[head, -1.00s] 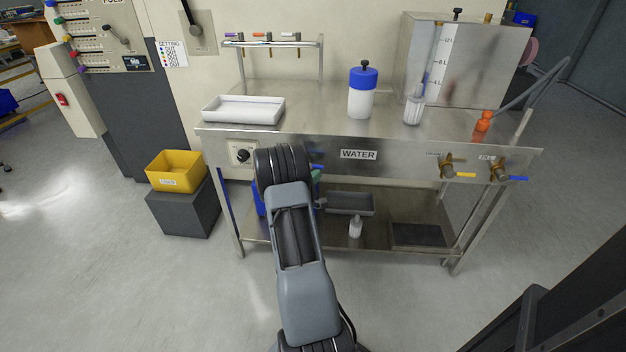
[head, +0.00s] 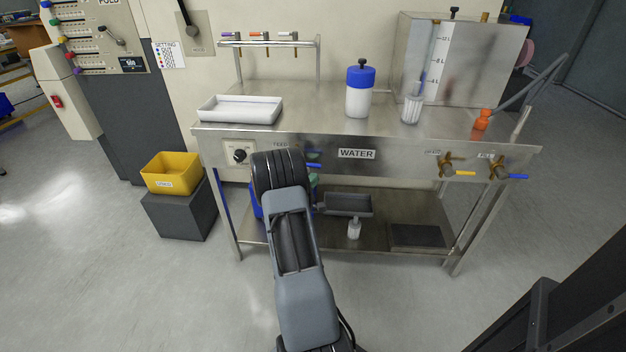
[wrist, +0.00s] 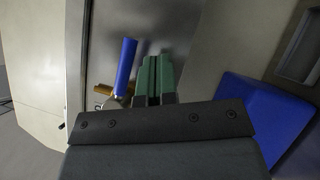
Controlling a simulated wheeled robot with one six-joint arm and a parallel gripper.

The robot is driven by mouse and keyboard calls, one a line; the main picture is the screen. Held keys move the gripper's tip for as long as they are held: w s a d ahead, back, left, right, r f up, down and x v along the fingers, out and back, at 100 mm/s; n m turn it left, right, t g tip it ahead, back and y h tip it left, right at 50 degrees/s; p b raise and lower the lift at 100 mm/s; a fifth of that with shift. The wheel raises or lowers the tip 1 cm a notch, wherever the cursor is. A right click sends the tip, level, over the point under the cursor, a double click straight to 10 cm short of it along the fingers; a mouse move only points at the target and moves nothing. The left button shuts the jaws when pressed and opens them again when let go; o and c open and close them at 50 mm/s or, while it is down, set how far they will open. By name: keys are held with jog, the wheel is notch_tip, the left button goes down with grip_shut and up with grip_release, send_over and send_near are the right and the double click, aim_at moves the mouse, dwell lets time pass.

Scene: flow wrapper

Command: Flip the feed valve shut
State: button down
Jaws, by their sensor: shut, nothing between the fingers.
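The feed valve's blue lever (wrist: 126,62) shows in the wrist view, left of my fingers, with its brass body (wrist: 103,89) below it. In the head view a short piece of the blue lever (head: 314,166) sticks out right of my arm, pointing right along the bench front; the valve body is hidden behind my arm. My gripper (wrist: 155,75) has green fingers, which are shut together and empty. They are close beside the lever, with a narrow gap showing between them in the wrist view.
The steel WATER bench (head: 420,158) carries a white tray (head: 240,110), a blue-topped bottle (head: 360,92) and a tank (head: 468,60). A black knob (head: 240,155) is left of my arm. Yellow-handled (head: 458,172) and blue-handled (head: 510,176) taps are at right. A blue bin (wrist: 262,120) is near my gripper.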

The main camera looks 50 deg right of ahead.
jog(key=s+a+f, duration=0.4)
jog(key=a+f, duration=0.3)
jog(key=shift+s+a+f, duration=0.15)
jog(key=shift+a+f, duration=0.15)
jog(key=shift+f, duration=0.05)
dwell(0.4)
jog(key=s+a+r+m+g+y+p, duration=0.2)
jog(key=a+r+m+g+y+p, duration=0.3)
jog(key=r, duration=0.6)
jog(key=s+a+r+g+y+p, duration=0.25)
jog(key=r+p, duration=0.55)
jog(key=r, duration=0.4)
jog(key=a+r+t+y+p, duration=0.5)
jog(key=a+r, duration=0.5)
jog(key=a, duration=0.4)
jog(key=a+r+n+t+y+p, duration=0.1)
jog(key=a+r+t+y+p, duration=0.5)
jog(key=a, duration=0.8)
notch_tip(320, 180, up, 6)
jog(key=y+p, duration=0.2)
jog(key=p, duration=0.2)
jog(key=shift+s+f, duration=0.2)
jog(key=shift+s, duration=0.1)
jog(key=shift+a, duration=0.15)
